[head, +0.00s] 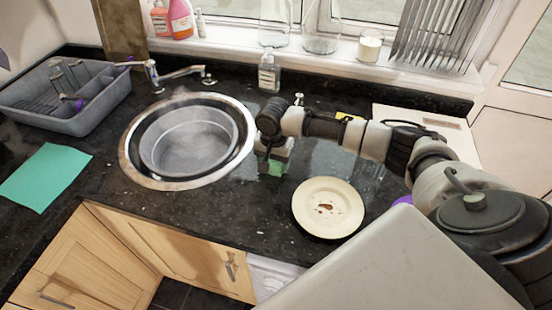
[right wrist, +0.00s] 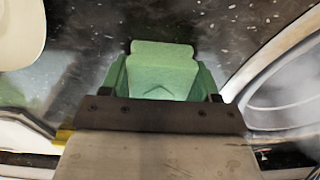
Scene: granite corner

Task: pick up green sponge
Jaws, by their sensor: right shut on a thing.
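The green sponge (head: 276,169) is just right of the round sink, low over the black counter. My right gripper (head: 273,157) points down from above and is shut on it. In the right wrist view the sponge (right wrist: 162,70) sits between the two fingers, with its far end showing past them. I cannot tell whether its underside touches the counter. My left gripper is not in view.
The round sink (head: 136,166) holds a grey basin (head: 150,153). A stained plate (head: 345,222) lies right of the sponge. A grey dish rack (head: 60,120) and a green cloth (head: 46,177) are at left. A small bottle (head: 269,75) stands behind the gripper.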

